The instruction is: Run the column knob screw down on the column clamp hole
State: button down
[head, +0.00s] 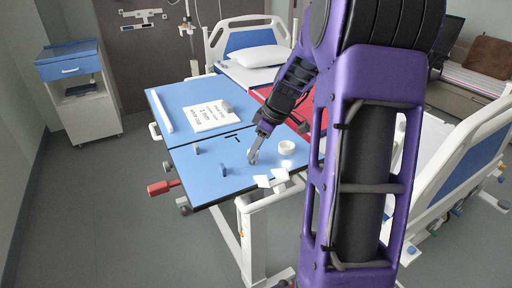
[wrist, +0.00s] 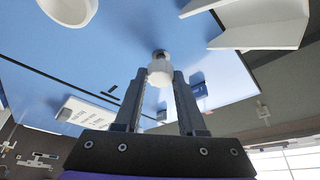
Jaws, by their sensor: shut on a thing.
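My gripper (head: 253,157) points down at the right part of the blue table top (head: 180,100). In the wrist view my gripper (wrist: 160,78) has its fingers closed around a small white knob-like piece (wrist: 160,72), likely the column knob screw. A darker grey round end (wrist: 160,54) shows just beyond it, close to the blue surface. I cannot tell whether that end touches anything. The column clamp hole is not clearly visible. White angled plates (head: 272,180) stand at the table's near edge, and they also show in the wrist view (wrist: 255,25).
A white round dish (head: 287,147) stands right of my gripper. A small blue piece (head: 222,171) and a grey piece (head: 196,150) stand to its left. A printed white card (head: 212,116) lies farther back. A red handle (head: 163,187) sticks out at the table's left edge.

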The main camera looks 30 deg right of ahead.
jog(key=shift+s+f+m+h, duration=0.15)
jog(key=shift+f+m+h, duration=0.05)
jog(key=shift+m, duration=0.45)
jog(key=shift+s+f+m+h, duration=0.1)
jog(key=shift+f+m+h, duration=0.1)
jog(key=shift+m, duration=0.45)
jog(key=shift+a, duration=0.1)
jog(key=m, duration=0.2)
jog(key=m+h+p, duration=0.1)
jog(key=m, duration=0.1)
jog(key=shift+a+r+t+h, duration=0.1)
jog(key=shift+a+t+h, duration=0.1)
jog(key=shift+t+h, duration=0.15)
jog(key=shift+m, duration=0.4)
jog(key=shift+a+r+m+h+p, duration=0.1)
jog(key=shift+m+h+p, duration=0.3)
jog(key=shift+p, duration=0.6)
jog(key=shift+r+m+p, duration=0.1)
jog(key=shift+m+p, duration=0.8)
jog(key=shift+p, duration=0.3)
jog(key=shift+a+m+h+p, duration=0.1)
jog(key=shift+m+h+p, duration=0.35)
jog(key=shift+m+p, duration=0.45)
jog(key=shift+f, duration=0.3)
